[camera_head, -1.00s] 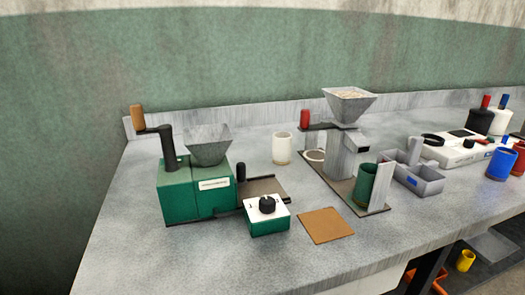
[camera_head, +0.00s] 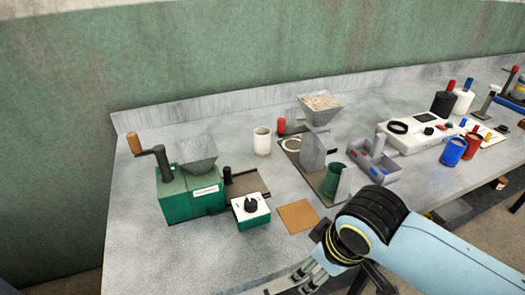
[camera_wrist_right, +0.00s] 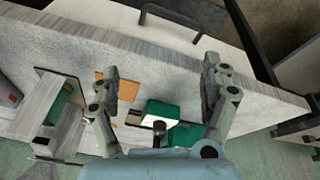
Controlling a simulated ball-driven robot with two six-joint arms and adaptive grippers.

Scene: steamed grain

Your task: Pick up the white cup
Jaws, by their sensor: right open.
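The white cup (camera_head: 262,141) stands upright on the grey counter, left of the hopper stand (camera_head: 313,150) and behind the green grinder (camera_head: 190,193). My right gripper (camera_head: 303,278) is at the front edge of the counter in the head view, well in front of the cup and apart from it. In the right wrist view my right gripper (camera_wrist_right: 161,72) has its fingers spread with nothing between them. The cup cannot be made out in the wrist view. My left gripper is not in view.
A green box with a black knob (camera_head: 251,210) and a brown mat (camera_head: 297,216) lie between gripper and cup. A green cup (camera_head: 334,180) stands by the hopper stand. A grey tray (camera_head: 374,165) is to the right. The front left counter is clear.

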